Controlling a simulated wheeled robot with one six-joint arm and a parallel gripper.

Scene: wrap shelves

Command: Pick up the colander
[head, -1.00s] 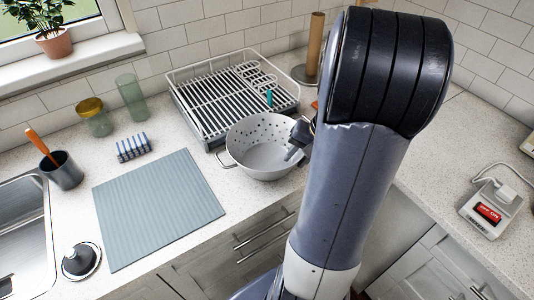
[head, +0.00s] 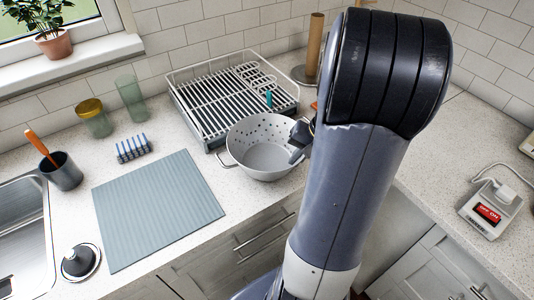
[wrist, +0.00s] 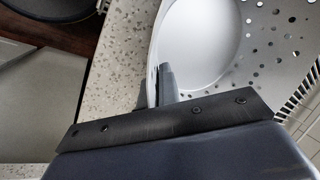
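The colander (head: 262,160) is a white bowl with small holes around its wall and a wire handle on its left. It stands upright on the counter in front of the dish rack. My gripper (head: 298,150) is at its right rim, partly hidden by my arm. In the wrist view, the fingers (wrist: 155,88) straddle the wall of the colander (wrist: 200,45), one inside and one outside. They look closed against the thin rim. The colander's right handle is hidden.
The dish rack (head: 222,95) is close behind the colander. A ribbed blue-grey mat (head: 158,208) lies to its left. A paper-towel holder (head: 313,50) is behind. The counter's front edge is near.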

